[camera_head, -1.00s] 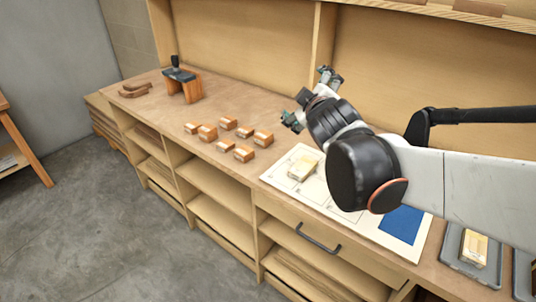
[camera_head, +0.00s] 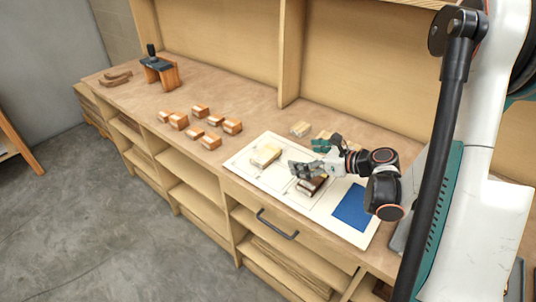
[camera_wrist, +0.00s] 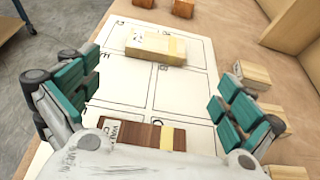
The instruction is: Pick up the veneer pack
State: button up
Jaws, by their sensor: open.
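A pale, block-shaped pack with a small label (camera_head: 265,155) lies on the white printed sheet (camera_head: 240,160); it also shows ahead of my gripper in the wrist view (camera_wrist: 156,45). A dark brown pack with a pale band (camera_head: 312,185) lies on the sheet closer to my gripper; in the wrist view this striped pack (camera_wrist: 145,135) is below and between the fingers, partly hidden by my wrist. I cannot tell which is the veneer pack. My gripper (camera_head: 310,157) is open and empty above the sheet, fingers spread apart in the wrist view (camera_wrist: 155,95).
Pale blocks (camera_head: 300,129) stand behind the sheet, close to my right-hand finger in the wrist view (camera_wrist: 253,74). Several small wooden blocks (camera_head: 200,125) sit left of the sheet. A dark-topped wooden stand (camera_head: 160,72) is at the far left. The bench's front left is clear.

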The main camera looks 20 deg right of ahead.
jog(key=b, duration=0.2)
send_near(268, 154)
jog(key=x, duration=0.2)
jog(key=shift+w+a+f, duration=0.15)
jog(key=shift+w+f, duration=0.05)
jog(key=shift+w, duration=0.15)
jog(key=shift+b+x, duration=1.15)
jog(key=shift+x, duration=1.85)
jog(key=shift+r, duration=0.1)
jog(key=c, duration=0.8)
